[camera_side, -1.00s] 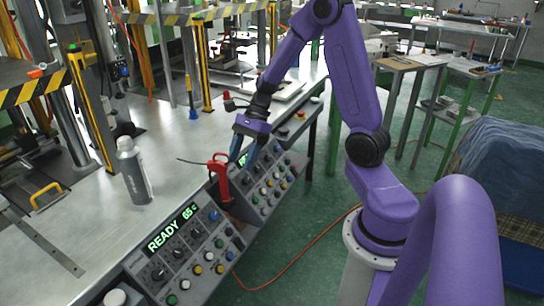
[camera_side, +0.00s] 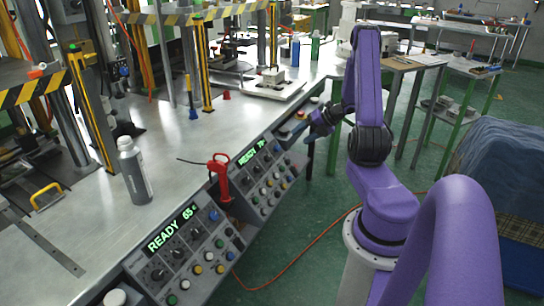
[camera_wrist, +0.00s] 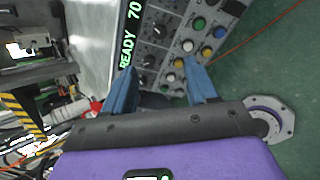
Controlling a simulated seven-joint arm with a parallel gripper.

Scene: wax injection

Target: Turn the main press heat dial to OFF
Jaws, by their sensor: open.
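Two sloped grey control panels line the bench's front edge. The near panel (camera_side: 190,262) has a green display reading READY 65 and several dark dials. The far panel (camera_side: 262,182) has a green READY display, which reads READY 70 in the wrist view (camera_wrist: 130,35). Black dials (camera_wrist: 160,31) and coloured buttons (camera_wrist: 188,46) sit beside that display. I cannot read the dial labels or tell which dial is the main press heat one. My gripper (camera_side: 290,135) is open and empty, at the far end of the far panel. Its blue fingers (camera_wrist: 163,82) stand apart, short of the dials.
A red-handled tool (camera_side: 221,180) stands between the panels. A grey bottle (camera_side: 134,172) and a yellow handle (camera_side: 46,197) are on the metal bench (camera_side: 95,225). A white-based device (camera_side: 273,84) stands farther back. A red cable (camera_side: 290,265) crosses the green floor.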

